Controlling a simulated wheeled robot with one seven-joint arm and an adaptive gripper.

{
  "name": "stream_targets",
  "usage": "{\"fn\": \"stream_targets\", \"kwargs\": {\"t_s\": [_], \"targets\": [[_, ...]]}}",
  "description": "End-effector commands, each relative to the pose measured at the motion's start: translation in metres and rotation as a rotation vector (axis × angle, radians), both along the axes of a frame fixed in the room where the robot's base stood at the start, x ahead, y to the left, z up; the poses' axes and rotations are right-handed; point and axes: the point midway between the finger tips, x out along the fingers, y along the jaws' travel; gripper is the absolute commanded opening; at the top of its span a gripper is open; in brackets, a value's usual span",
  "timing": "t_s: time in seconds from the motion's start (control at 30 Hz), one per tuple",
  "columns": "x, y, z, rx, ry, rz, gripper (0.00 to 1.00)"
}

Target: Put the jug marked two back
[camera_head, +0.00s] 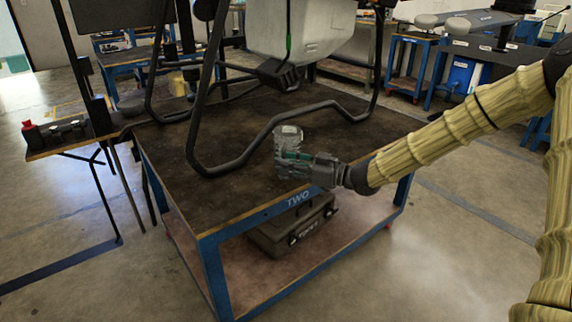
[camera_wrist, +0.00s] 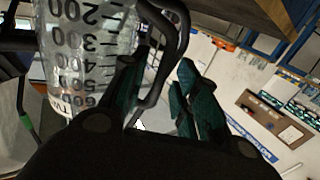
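The clear measuring jug (camera_head: 288,138) is over the near right part of the bench top in the head view, roughly upright. In the wrist view the jug (camera_wrist: 88,50) fills the upper left, with black graduations and a partly visible label beginning "TW". Its dark handle (camera_wrist: 181,22) passes between my fingers. My gripper (camera_head: 298,157) is at the jug's near side; in the wrist view its fingers (camera_wrist: 158,75) stand apart, one on each side of the handle, with a gap visible. Whether the jug's base touches the bench is hidden.
The dark-topped blue bench (camera_head: 235,190) has "TWO" on its front edge. A drone with a white tank (camera_head: 300,25) and black tube legs (camera_head: 200,120) stands over it, close to the jug. A toolbox (camera_head: 292,225) sits on the lower shelf. A side table (camera_head: 70,135) stands left.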

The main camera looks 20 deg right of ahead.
Motion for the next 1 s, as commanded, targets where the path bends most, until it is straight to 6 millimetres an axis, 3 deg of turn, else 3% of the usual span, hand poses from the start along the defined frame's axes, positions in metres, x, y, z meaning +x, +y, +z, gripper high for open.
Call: {"fn": "stream_targets", "kwargs": {"t_s": [0.6, 0.8, 1.0], "targets": [[-0.061, -0.080, 0.001, -0.001, 0.001, -0.001, 0.30], [-0.070, -0.091, 0.000, 0.000, 0.001, -0.001, 0.30], [-0.071, -0.089, -0.007, -0.001, 0.022, -0.009, 0.30]]}}
